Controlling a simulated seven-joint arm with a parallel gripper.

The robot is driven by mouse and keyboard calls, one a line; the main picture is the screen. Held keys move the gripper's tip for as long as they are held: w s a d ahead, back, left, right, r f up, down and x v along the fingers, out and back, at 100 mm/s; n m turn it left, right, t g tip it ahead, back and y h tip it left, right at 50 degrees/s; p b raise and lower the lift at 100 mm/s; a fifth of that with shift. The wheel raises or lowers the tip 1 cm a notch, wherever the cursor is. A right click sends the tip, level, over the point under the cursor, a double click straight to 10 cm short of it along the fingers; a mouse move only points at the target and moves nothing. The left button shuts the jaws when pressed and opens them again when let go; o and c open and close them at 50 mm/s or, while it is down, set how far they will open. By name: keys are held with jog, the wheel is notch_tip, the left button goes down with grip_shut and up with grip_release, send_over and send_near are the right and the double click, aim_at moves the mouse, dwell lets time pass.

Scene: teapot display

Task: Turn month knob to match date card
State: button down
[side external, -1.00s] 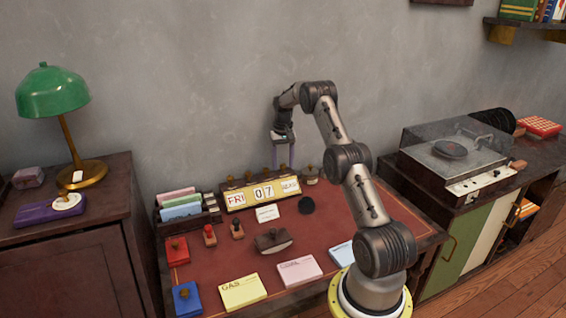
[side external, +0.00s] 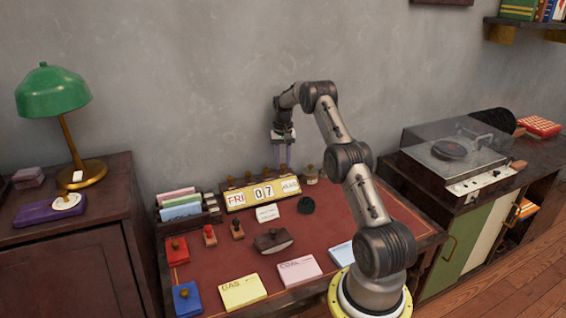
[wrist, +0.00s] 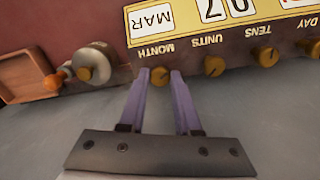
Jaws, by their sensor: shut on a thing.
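The yellow calendar (side external: 262,192) stands at the back of the desk and reads FRI, 07 and a blurred month in the side view. In the wrist view it is upside down, and its month window (wrist: 152,20) reads MAR. My gripper (wrist: 161,74) has its purple fingers shut around the brass month knob (wrist: 159,77), below the MONTH label. In the side view my gripper (side external: 283,163) points down behind the calendar's right end. The white date card (side external: 267,213) lies before the calendar; its writing is too small to read.
Other brass knobs, units (wrist: 214,66) and tens (wrist: 265,56), sit beside the month knob. A round metal object with a brass knob (wrist: 91,63) is near my fingers. A card box (side external: 181,209), stamps and coloured pads occupy the desk (side external: 340,218).

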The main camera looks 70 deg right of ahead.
aim_at(283, 165)
jog(key=m, duration=0.5)
jog(key=shift+r, duration=0.1)
jog(key=shift+m, duration=2.4)
jog(key=c, duration=0.6)
grip_release()
notch_tip(283, 165, up, 14)
